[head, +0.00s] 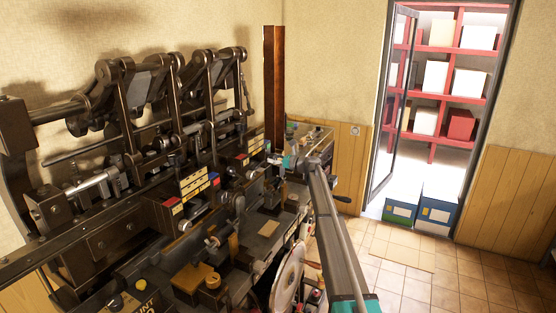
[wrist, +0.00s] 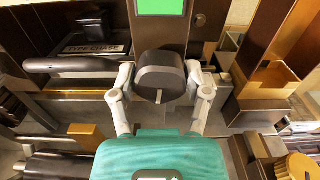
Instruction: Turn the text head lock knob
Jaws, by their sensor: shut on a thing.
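In the wrist view, the lock knob (wrist: 160,68) is a dark, rounded block with a small pale mark on its near edge. It stands on a dark panel below a bright green rectangle (wrist: 162,7). My gripper (wrist: 160,80) has its pale fingers on the left and right sides of the knob and is shut on it. The teal gripper body covers what lies just below. In the head view, my gripper (head: 279,161) is at the far right end of the machine. The knob is too small and hidden to make out there.
A dark bar (wrist: 70,65) lies left of the knob, near a plate lettered "TYPE CHASE" (wrist: 97,48). Brass-edged parts (wrist: 268,75) stand close on the right. The dark press (head: 130,130) fills the left of the head view. Tiled floor (head: 440,285) is open at right.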

